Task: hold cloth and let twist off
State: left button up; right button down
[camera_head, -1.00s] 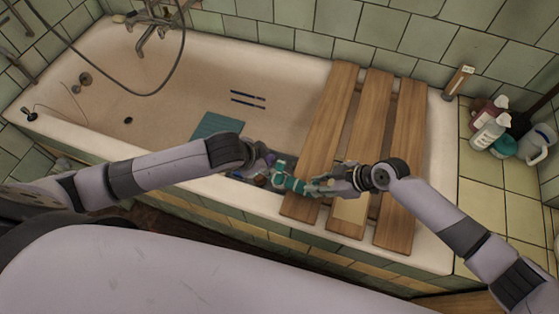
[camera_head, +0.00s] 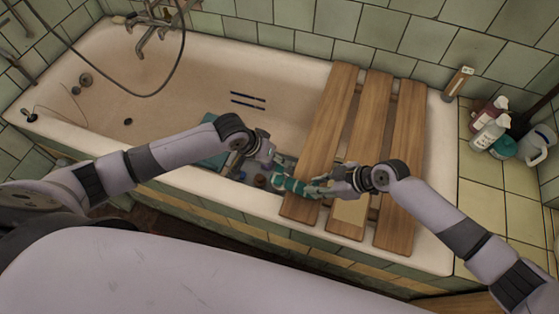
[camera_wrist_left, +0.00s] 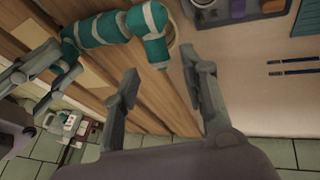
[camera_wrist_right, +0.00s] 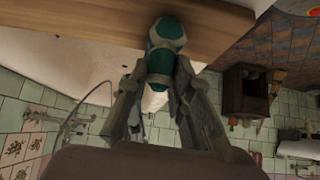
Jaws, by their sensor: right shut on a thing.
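The cloth (camera_head: 287,184) is a twisted teal roll with pale bands, lying by the near tub rim and the left plank. It bends in the left wrist view (camera_wrist_left: 100,31). My right gripper (camera_head: 322,187) is shut on the cloth's right part; the right wrist view shows the cloth (camera_wrist_right: 165,38) rising from between the fingers (camera_wrist_right: 158,82). My left gripper (camera_head: 273,160) is above and left of the cloth's left end. In the left wrist view its fingers (camera_wrist_left: 164,78) are spread and empty, with the cloth beyond them, apart.
Wooden planks (camera_head: 332,130) lie across the bathtub (camera_head: 180,85). A teal ribbed board (camera_head: 213,158) and a grey tray of small items (camera_head: 237,172) are partly hidden by my left arm. Two dark sticks (camera_head: 248,100) lie in the tub. Bottles (camera_head: 490,130) stand at right.

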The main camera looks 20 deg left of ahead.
aim_at(280, 173)
pick_arm(q)
jog(key=shift+x, duration=1.75)
jog(key=shift+c, duration=0.4)
grip_shut()
